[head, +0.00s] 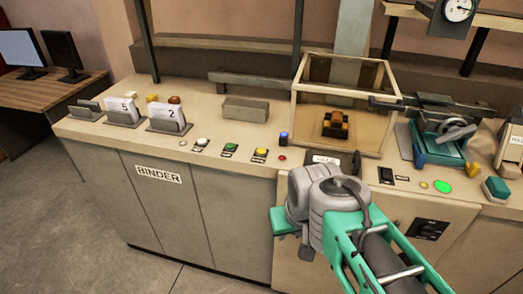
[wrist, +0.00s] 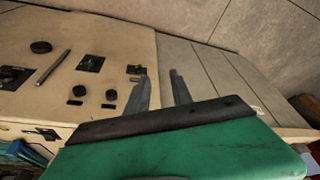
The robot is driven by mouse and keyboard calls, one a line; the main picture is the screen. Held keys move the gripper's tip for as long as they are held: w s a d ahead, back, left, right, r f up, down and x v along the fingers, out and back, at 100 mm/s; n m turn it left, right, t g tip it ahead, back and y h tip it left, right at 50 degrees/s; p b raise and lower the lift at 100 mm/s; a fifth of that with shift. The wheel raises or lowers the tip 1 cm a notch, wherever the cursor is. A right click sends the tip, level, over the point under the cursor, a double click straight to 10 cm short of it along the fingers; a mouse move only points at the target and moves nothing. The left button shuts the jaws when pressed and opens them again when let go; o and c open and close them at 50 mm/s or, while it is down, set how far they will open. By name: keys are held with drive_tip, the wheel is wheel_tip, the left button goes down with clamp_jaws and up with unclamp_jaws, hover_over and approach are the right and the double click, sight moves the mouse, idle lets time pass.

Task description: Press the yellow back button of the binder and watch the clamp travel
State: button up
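The binder (head: 185,200) is a long beige counter with a BINDER label on its front. Its yellow button (head: 261,154) sits near the front edge, right of the green button (head: 231,147) and white button (head: 202,142). A grey block (head: 245,110) lies behind the buttons; I cannot tell if it is the clamp. My gripper's green body shows in front of the counter, right of and nearer than the yellow button; its fingers are hidden there. In the wrist view my gripper (wrist: 162,88) has its two grey fingers apart, with nothing between them. I cannot identify the yellow button there.
A glass case (head: 340,105) with a small brown-orange object stands right of the buttons. A blue button (head: 284,138) and red button (head: 282,157) are near it. Paper holders (head: 167,122) stand at left. A teal machine (head: 440,135) is at right. Floor is clear at left.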

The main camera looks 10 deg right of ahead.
clamp_jaws()
idle(1.2)
